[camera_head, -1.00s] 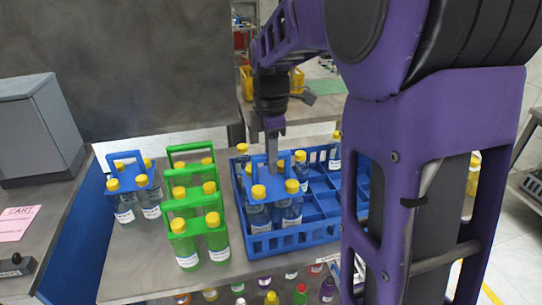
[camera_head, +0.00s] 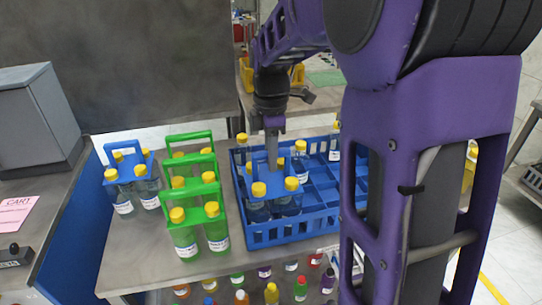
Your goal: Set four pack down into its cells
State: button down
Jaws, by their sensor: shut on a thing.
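My gripper (camera_head: 272,158) points down and is shut on the blue carrier of a four pack (camera_head: 287,204). The pack holds clear bottles with yellow caps and white labels. It is upright in the front left part of the blue crate (camera_head: 300,233), with its lower part behind the crate's front wall. I cannot tell whether the bottles touch the crate floor. The crate has divided cells. Several cells to the right are empty, and a few single yellow-capped bottles (camera_head: 334,150) stand toward its back. My arm hides the crate's right end.
Green carriers with yellow-capped bottles (camera_head: 194,205) stand close to the crate's left. Another blue carrier with bottles (camera_head: 131,178) stands farther left. A grey box (camera_head: 35,122) stands on the left-hand surface. Bottles with coloured caps (camera_head: 271,293) show below the table's front edge. Bare table lies in front.

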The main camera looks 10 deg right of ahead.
jog(key=shift+f, duration=0.5)
jog(key=c, duration=0.8)
grip_release()
jog(key=shift+o, duration=0.6)
jog(key=shift+f, duration=0.1)
notch_tip(320, 180, up, 18)
jog(key=p, duration=0.3)
jog(key=shift+f, duration=0.2)
